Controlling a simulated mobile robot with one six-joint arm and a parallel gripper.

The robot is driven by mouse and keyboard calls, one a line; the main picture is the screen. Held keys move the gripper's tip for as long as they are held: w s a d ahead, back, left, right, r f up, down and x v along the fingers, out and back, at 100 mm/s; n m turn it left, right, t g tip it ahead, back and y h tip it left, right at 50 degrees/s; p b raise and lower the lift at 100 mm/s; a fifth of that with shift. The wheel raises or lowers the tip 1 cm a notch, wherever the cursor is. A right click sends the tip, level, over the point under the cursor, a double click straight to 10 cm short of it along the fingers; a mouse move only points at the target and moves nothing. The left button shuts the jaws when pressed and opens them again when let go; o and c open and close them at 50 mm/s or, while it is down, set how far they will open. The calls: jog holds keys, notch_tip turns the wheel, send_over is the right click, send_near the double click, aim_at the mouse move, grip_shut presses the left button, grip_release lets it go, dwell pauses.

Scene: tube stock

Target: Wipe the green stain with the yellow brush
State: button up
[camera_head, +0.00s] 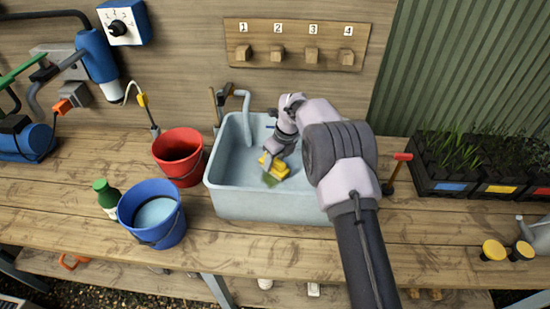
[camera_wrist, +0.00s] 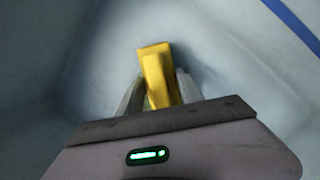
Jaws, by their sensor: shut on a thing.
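The yellow brush (camera_head: 278,167) is inside the pale blue sink (camera_head: 265,206), near the middle of its basin. My gripper (camera_head: 267,156) reaches down into the sink and is shut on the brush. In the wrist view the brush (camera_wrist: 157,75) sits between the two fingers of my gripper (camera_wrist: 153,97), with the sink's wall and floor around it. A green stain (camera_head: 270,180) shows just below the brush in the head view, and the brush covers part of that area. I cannot tell whether the bristles touch the sink surface.
A faucet (camera_head: 237,95) stands at the sink's back left. A red bucket (camera_head: 178,157) and a blue bucket (camera_head: 152,214) stand left of the sink, beside a green-capped bottle (camera_head: 106,197). Plant trays (camera_head: 445,187) are at the right. The front bench (camera_head: 290,250) is clear.

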jog(key=shift+s+a+b, duration=0.1)
jog(key=shift+s+b, duration=0.95)
jog(key=shift+s, duration=1.95)
jog(key=shift+s+f+b, duration=0.15)
jog(key=shift+s+b, duration=0.55)
jog(key=shift+s, duration=1.05)
jog(key=shift+a+p, duration=0.3)
jog(key=shift+a, duration=0.65)
jog(key=w, duration=0.1)
jog(key=w+p, duration=0.2)
jog(key=shift+d+r, duration=0.1)
jog(key=shift+r, duration=0.15)
jog(key=shift+w+f+p, duration=0.15)
jog(key=shift+w+p, duration=0.5)
jog(key=shift+w, duration=1.4)
jog(key=w+p, duration=0.1)
jog(key=w, duration=0.2)
jog(key=shift+d, duration=0.1)
jog(key=shift+w, duration=0.65)
jog(key=shift+w+f+b, duration=0.2)
jog(key=shift+w, duration=0.3)
jog(key=shift+w+f+b, duration=0.15)
jog(key=shift+w+b, duration=0.05)
jog(key=shift+w, duration=0.25)
jog(key=shift+w+d, duration=0.1)
jog(key=shift+w, duration=0.1)
jog(key=shift+r, duration=0.2)
